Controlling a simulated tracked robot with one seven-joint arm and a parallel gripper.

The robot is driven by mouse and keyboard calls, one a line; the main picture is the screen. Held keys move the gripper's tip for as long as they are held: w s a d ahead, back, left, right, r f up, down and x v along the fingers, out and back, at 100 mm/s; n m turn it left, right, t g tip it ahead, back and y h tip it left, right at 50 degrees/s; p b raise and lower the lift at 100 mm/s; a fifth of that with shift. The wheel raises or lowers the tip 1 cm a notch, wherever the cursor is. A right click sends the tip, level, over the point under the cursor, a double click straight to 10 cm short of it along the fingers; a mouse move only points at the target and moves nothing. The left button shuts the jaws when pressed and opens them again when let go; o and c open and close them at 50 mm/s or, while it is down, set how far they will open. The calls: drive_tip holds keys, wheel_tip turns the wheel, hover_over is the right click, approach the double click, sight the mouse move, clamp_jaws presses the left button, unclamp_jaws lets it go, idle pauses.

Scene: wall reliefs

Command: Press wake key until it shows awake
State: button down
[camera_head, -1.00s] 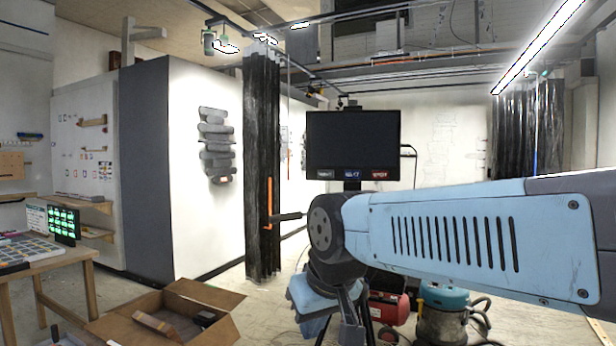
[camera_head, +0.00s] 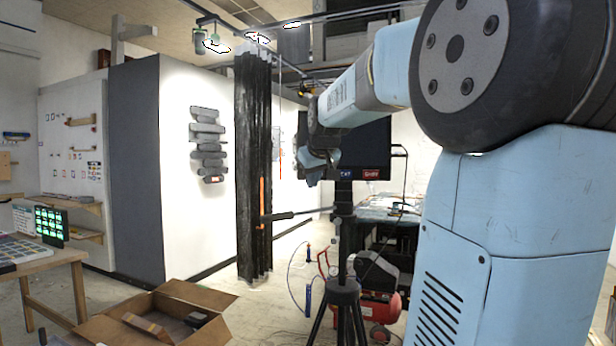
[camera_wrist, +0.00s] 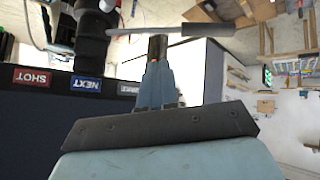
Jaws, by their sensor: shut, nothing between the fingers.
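A dark monitor (camera_head: 368,150) stands on a black stand (camera_head: 344,225), its visible screen blank. Along its lower edge are a blue label (camera_head: 345,174) and a red label (camera_head: 371,174). In the wrist view they appear upside down as NEXT (camera_wrist: 86,85) and SHOT (camera_wrist: 31,76). A third, grey label (camera_wrist: 128,88) beside NEXT is partly covered by my gripper and I cannot read it. I cannot tell which is the wake key. My gripper (camera_wrist: 158,42) is shut and empty; in the head view (camera_head: 311,178) it is at the monitor's left side. Contact cannot be told.
A black curtain (camera_head: 252,165) hangs left of the monitor, with a dark rod (camera_head: 290,214) reaching towards it. A red compressor (camera_head: 380,305) stands behind the stand's legs. An open cardboard box (camera_head: 95,325) and a wooden table (camera_head: 45,265) are at lower left.

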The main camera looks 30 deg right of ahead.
drive_tip(key=shift+w+d+r, duration=0.45)
drive_tip(key=shift+w+d, duration=0.15)
drive_tip(key=shift+w, duration=0.05)
drive_tip(key=shift+w+d, duration=0.1)
drive_tip(key=w+d, duration=0.5)
drive_tip(key=w, duration=0.2)
drive_tip(key=shift+w, duration=0.1)
idle(2.1)
drive_tip(key=shift+w+d, duration=0.15)
drive_tip(key=shift+w, duration=0.15)
